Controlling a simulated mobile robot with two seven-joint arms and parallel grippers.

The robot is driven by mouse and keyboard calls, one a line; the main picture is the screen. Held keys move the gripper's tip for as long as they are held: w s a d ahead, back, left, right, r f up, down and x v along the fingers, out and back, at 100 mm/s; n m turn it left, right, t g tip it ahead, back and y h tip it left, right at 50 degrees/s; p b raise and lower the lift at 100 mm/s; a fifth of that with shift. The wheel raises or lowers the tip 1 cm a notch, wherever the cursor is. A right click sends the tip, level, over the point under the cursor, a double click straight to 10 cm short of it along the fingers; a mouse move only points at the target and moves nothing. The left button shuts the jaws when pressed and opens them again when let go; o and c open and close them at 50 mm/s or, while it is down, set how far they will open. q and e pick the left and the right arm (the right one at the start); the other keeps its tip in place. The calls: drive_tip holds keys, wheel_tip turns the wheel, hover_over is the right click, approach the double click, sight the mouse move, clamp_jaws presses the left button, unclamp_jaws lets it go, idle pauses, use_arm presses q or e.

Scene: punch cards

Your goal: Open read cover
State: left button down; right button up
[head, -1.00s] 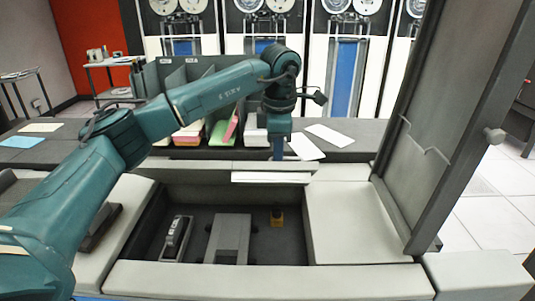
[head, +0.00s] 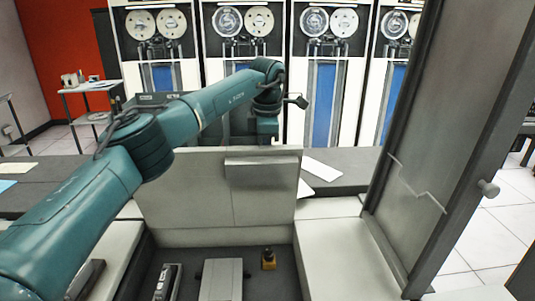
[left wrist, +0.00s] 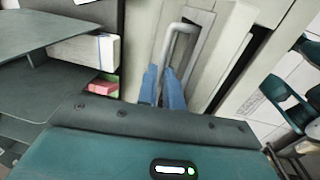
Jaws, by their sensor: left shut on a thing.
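The read cover (head: 180,198) is a light grey panel that stands raised at the back of the open recess in the head view, with a lip (head: 262,176) along its upper right. My left arm reaches over from the left, and its wrist (head: 268,122) is just behind the cover's top edge. The fingers are hidden there. In the left wrist view, my left gripper (left wrist: 162,90) shows two blue fingers shut at the lower end of a pale grey bar handle (left wrist: 180,38). The exact grip is partly hidden. My right gripper is out of view.
A tall grey framed panel (head: 430,150) stands open at the right. White cards (head: 321,169) lie on the desk behind. Tape cabinets (head: 245,40) line the back.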

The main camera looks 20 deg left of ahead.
use_arm(q)
drive_tip(key=shift+w+a+f, duration=0.35)
drive_tip(key=shift+w+a, duration=0.2)
drive_tip(key=shift+w, duration=0.1)
drive_tip(key=shift+a, duration=0.1)
drive_tip(key=c, duration=1.5)
unclamp_jaws()
drive_tip(key=shift+w+f, duration=0.1)
drive_tip(key=shift+w, duration=0.1)
drive_tip(key=shift+c, duration=0.2)
wheel_tip(320, 180, up, 12)
drive_tip(key=s, duration=0.1)
drive_tip(key=shift+s+d, duration=0.2)
drive_tip(key=shift+d, duration=0.25)
